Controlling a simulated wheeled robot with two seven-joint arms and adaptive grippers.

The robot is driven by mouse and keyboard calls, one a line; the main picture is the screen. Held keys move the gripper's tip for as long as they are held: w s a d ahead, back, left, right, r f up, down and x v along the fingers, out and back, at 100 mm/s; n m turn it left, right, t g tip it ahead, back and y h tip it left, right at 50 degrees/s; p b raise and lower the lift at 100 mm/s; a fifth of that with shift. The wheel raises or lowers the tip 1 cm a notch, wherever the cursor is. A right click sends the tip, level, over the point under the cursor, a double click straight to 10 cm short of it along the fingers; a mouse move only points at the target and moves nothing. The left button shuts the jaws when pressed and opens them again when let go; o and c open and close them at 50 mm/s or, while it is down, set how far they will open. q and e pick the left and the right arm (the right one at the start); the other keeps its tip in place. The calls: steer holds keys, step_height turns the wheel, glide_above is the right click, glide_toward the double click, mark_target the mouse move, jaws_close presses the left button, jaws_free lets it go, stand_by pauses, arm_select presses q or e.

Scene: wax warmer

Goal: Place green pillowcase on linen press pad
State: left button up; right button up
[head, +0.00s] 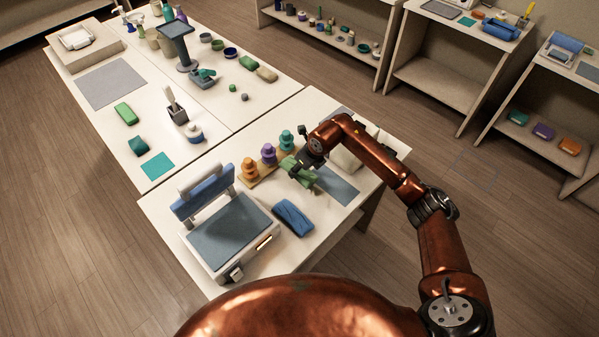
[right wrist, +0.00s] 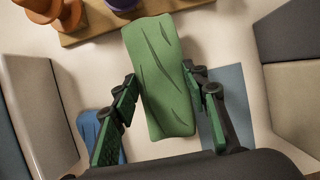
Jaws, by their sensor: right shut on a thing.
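The green pillowcase (head: 305,180) is a folded, wrinkled bundle near the middle of the near table. My right gripper (head: 300,166) is shut on it. In the right wrist view the pillowcase (right wrist: 158,75) lies between the two green-padded fingers (right wrist: 160,105); whether it touches the table is hard to tell. The linen press pad (head: 228,232) is a flat blue-grey surface on a white press at the left of the near table. The press's blue-padded lid (head: 203,194) stands raised behind the pad. My left gripper is not in view.
A blue folded cloth (head: 292,217) lies between the press and my right gripper. A wooden rack (head: 258,174) with orange, purple and teal stacked pieces stands behind. A blue-grey mat (head: 337,186) lies to the right. The pad's top is clear.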

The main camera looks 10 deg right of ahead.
mark_target(302, 170)
steer(key=shift+w+f, duration=0.3)
steer(key=shift+f, duration=0.05)
steer(key=shift+f+p, duration=0.4)
steer(key=shift+f, duration=1.15)
steer(key=shift+f, duration=0.2)
steer(key=o, duration=1.2)
steer(key=shift+c, duration=0.2)
steer(key=shift+r, duration=0.15)
